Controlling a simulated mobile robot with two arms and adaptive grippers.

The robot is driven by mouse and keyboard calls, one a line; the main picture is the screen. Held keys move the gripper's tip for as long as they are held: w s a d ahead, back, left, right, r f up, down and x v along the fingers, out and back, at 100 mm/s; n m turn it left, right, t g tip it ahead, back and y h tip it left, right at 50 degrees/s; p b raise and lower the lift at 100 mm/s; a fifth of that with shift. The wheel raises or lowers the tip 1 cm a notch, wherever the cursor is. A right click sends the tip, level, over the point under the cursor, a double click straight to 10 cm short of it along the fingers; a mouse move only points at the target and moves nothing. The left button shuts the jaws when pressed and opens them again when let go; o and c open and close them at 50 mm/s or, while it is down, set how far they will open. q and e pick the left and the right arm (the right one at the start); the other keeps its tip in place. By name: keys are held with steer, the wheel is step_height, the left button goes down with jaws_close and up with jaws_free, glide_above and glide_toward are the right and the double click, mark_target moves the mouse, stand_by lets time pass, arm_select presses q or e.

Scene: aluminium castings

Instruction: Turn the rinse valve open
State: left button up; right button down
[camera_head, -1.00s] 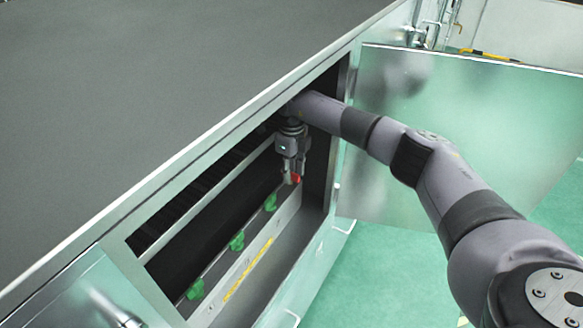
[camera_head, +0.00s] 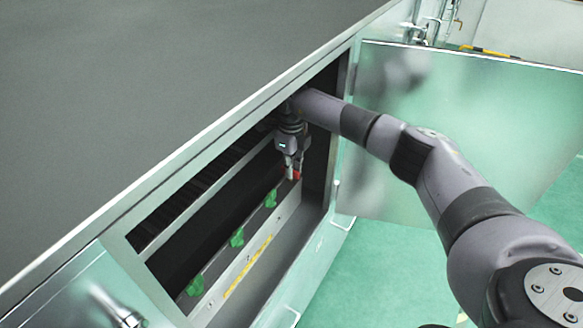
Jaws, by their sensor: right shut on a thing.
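A red valve handle (camera_head: 297,175) sits at the far end of a row inside the open cabinet. My right gripper (camera_head: 292,172) reaches in through the opening, points down and is shut on the red handle. The fingers hide part of the handle, so its exact angle is hard to tell. Several green valve handles stand in the same row, one (camera_head: 271,198) nearest the red one, another (camera_head: 237,237) in the middle and one (camera_head: 195,286) at the near end. No label naming the rinse valve is readable. My left gripper is not in view.
The cabinet's grey top (camera_head: 150,90) overhangs the opening. An open metal door (camera_head: 440,130) stands at the right behind my right arm. Another panel with a handle (camera_head: 110,305) is at the lower left. A yellow strip (camera_head: 247,267) runs below the valves.

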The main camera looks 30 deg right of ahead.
steer(key=n+b, duration=0.3)
steer(key=shift+w+d+f, duration=0.1)
steer(key=shift+f, duration=0.05)
steer(key=n+b, duration=0.2)
steer(key=shift+n, duration=0.4)
steer(key=n+b, duration=0.1)
steer(key=n, duration=0.1)
steer(key=shift+w+n+b, duration=0.1)
steer(key=shift+n+b, duration=0.3)
steer(key=n+b, duration=0.1)
steer(key=n, duration=0.3)
steer(key=shift+w+r+b, duration=0.1)
steer(key=shift+r+b, duration=0.1)
steer(key=shift+b, duration=0.15)
steer(key=n+b, duration=0.1)
steer(key=n, duration=0.4)
steer(key=shift+w+r, duration=0.1)
steer(key=shift+w, duration=0.05)
steer(key=c, duration=1.7)
jaws_free()
